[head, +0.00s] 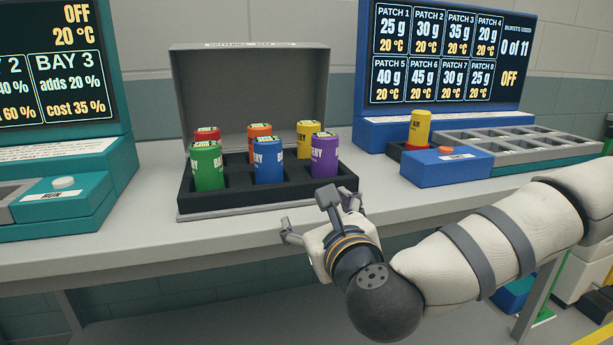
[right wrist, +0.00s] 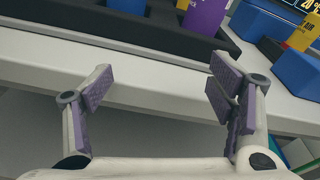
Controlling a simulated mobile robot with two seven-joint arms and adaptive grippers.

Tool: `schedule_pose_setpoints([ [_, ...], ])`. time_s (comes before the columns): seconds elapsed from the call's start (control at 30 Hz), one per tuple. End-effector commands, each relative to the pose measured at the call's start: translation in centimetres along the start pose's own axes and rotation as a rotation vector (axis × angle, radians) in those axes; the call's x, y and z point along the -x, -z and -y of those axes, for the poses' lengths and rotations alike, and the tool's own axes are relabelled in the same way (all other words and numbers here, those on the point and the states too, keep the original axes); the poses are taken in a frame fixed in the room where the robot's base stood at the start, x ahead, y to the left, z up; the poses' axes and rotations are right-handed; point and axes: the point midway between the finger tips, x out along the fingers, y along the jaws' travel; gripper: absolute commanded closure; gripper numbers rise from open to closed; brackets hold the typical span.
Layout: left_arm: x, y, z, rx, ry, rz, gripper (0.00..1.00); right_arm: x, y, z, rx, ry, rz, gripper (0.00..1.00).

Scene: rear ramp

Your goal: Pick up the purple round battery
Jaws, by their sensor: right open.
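The purple round battery (head: 324,155) stands upright in the front right slot of the black battery tray (head: 268,198). It also shows at the top of the right wrist view (right wrist: 205,16), cut off by the picture edge. My right gripper (head: 312,215) is open and empty. It is in front of the bench edge, below and in front of the tray, apart from the purple battery. In the right wrist view its two fingers (right wrist: 158,90) stand wide apart with the bench edge beyond them. My left gripper is not in view.
Beside the purple battery stand blue (head: 268,160), green (head: 207,166), orange (head: 259,132), red (head: 207,134) and yellow (head: 306,138) batteries. The grey case lid (head: 250,85) stands open behind. A blue button box (head: 444,167) is at right, a teal RUN box (head: 62,203) at left.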

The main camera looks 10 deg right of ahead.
Motion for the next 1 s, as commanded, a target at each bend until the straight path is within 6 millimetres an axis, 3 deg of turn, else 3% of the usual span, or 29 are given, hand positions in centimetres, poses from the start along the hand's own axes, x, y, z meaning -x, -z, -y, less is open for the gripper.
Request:
schedule_pose_setpoints([
  [0.03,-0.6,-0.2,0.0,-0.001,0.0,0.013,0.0,-0.7,-3.1,2.7,-0.125,0.079,0.072,0.32],
  [0.07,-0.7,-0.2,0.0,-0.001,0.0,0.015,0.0,-0.7,-4.2,3.7,-0.183,0.106,0.096,0.32],
  [0.2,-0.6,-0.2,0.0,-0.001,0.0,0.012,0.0,-1.6,-6.4,5.7,-0.289,0.149,0.14,0.32],
  [0.4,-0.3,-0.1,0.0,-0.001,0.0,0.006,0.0,-5.9,-7.0,6.2,-0.284,0.144,0.14,0.32],
  [0.73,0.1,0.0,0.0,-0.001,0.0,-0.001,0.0,-11.0,-6.6,7.5,-0.28,0.14,0.138,0.32],
  [0.83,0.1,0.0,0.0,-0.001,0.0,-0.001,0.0,-12.1,-6.7,7.6,-0.28,0.14,0.137,0.32],
  [1.0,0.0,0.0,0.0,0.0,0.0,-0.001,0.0,-12.3,-6.6,7.6,-0.28,0.138,0.135,0.32],
])
